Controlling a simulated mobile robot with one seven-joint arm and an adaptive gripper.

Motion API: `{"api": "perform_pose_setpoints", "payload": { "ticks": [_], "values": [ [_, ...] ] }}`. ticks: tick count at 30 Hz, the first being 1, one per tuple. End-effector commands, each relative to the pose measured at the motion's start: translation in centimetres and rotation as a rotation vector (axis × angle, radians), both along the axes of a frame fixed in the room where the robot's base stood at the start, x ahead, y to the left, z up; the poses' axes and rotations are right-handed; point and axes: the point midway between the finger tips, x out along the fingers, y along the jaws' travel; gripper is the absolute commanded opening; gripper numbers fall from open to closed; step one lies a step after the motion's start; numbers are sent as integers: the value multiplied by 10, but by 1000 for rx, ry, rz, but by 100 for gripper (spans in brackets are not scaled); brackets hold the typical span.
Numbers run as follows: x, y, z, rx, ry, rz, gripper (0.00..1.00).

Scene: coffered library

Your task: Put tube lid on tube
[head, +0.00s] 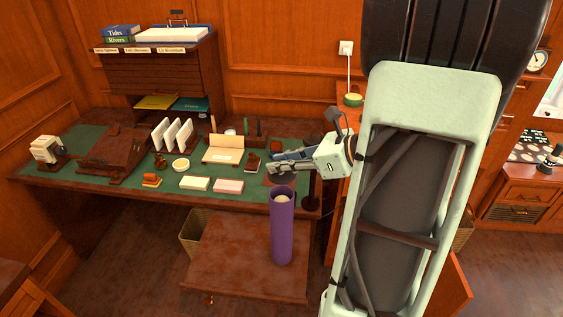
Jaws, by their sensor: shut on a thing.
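The purple tube (282,232) stands upright on a low brown wooden platform in front of the desk. Its top is open and something pale shows inside. My gripper (275,168) reaches in from the right above the desk's front edge, a little above and behind the tube's mouth in the picture. It is shut on a small dark piece, which I take to be the tube lid (285,179). The fingers hide part of it, and its exact outline is too small to tell. The lid and the tube look apart.
The green-topped desk (108,187) holds several small items, among them white and pink blocks (229,186), a bowl (181,165) and upright white cards. A waste bin (193,233) stands left of the tube. The wooden platform (225,262) has free room left of the tube.

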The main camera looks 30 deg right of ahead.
Motion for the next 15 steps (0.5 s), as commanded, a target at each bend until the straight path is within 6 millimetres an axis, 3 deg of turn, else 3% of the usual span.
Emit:
{"api": "perform_pose_setpoints", "payload": {
  "ticks": [8, 15],
  "values": [
    [0, 0, -4, 0, 0, 1, 0],
    [0, 0, -21, 1, 1, 0, 0]
  ]
}}
